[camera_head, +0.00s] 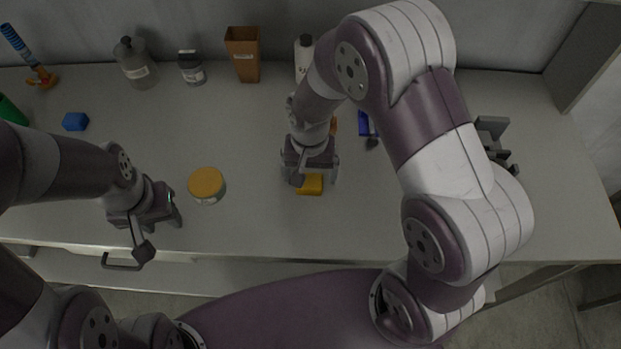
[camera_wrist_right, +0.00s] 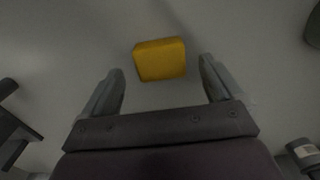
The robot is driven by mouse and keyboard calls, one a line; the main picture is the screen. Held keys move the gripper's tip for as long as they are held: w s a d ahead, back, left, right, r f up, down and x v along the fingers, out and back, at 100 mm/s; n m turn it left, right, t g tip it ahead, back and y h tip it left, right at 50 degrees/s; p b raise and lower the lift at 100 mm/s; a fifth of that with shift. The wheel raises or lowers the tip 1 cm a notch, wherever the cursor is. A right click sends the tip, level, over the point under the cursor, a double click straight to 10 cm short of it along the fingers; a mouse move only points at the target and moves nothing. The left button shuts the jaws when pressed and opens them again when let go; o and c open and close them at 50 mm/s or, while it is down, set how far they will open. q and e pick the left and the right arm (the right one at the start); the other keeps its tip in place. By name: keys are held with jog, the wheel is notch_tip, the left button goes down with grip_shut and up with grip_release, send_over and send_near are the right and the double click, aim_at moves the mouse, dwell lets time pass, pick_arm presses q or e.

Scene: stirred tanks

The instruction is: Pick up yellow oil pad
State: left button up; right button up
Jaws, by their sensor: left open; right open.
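The yellow oil pad (camera_head: 311,186) is a small yellow block lying on the grey table, partly hidden under my right gripper in the head view. My right gripper (camera_head: 311,178) is open above the pad. In the right wrist view the pad (camera_wrist_right: 160,59) lies ahead of the open fingers of my right gripper (camera_wrist_right: 161,78), roughly centred between them, and nothing is held. My left gripper (camera_head: 163,237) is open and empty near the table's front edge, left of the yellow-lidded jar.
A yellow-lidded jar (camera_head: 206,185) stands left of the pad. A grey fixture (camera_head: 492,132) is at right. The table around the pad is clear.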

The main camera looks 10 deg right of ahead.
aim_at(309, 180)
jog(key=shift+s+a+f, duration=0.1)
jog(key=shift+s+f, duration=0.05)
jog(key=shift+f, duration=0.5)
jog(key=shift+s+a+f, duration=0.1)
jog(key=shift+f, duration=0.5)
jog(key=shift+w+d+f, duration=0.2)
jog(key=shift+f, duration=0.1)
jog(key=shift+s+a, duration=0.1)
jog(key=c, duration=1)
jog(key=shift+r, duration=0.15)
